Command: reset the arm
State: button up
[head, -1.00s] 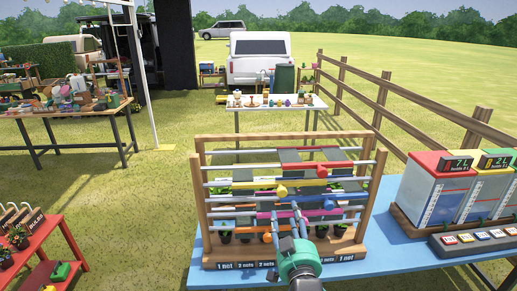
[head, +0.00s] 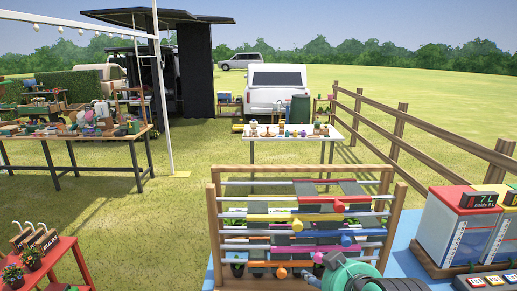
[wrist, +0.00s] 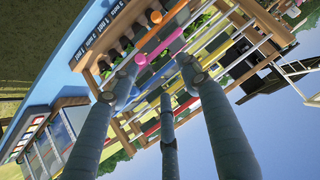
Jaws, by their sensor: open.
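My gripper (head: 312,275) is at the bottom of the head view, in front of the wooden rack, and only its teal hand and part of its fingers show there. In the wrist view its grey fingers (wrist: 158,85) are spread apart, with nothing held between them. The wooden rack (head: 213,235) has several horizontal rods with coloured bars and knobs and stands on a blue table. In the wrist view the rack (wrist: 118,128) appears tilted beyond the fingertips. Whether a finger touches a rod I cannot tell.
White bins with coloured lids (head: 450,225) stand right of the rack on the blue table (head: 405,240). A red stand (head: 62,252) is at the lower left. A white table (head: 290,131) with small items and a wooden fence (head: 397,135) are behind.

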jog(key=s+d+r+g, duration=0.1)
jog(key=s+d+g, duration=0.1)
jog(key=s, duration=0.6)
jog(key=s+d+g+h, duration=0.1)
jog(key=s+d+g, duration=0.1)
jog(key=s, duration=0.5)
jog(key=shift+s+d+r+m+g, duration=0.3)
jog(key=shift+s+d+r+m, duration=0.1)
jog(key=shift+d, duration=0.5)
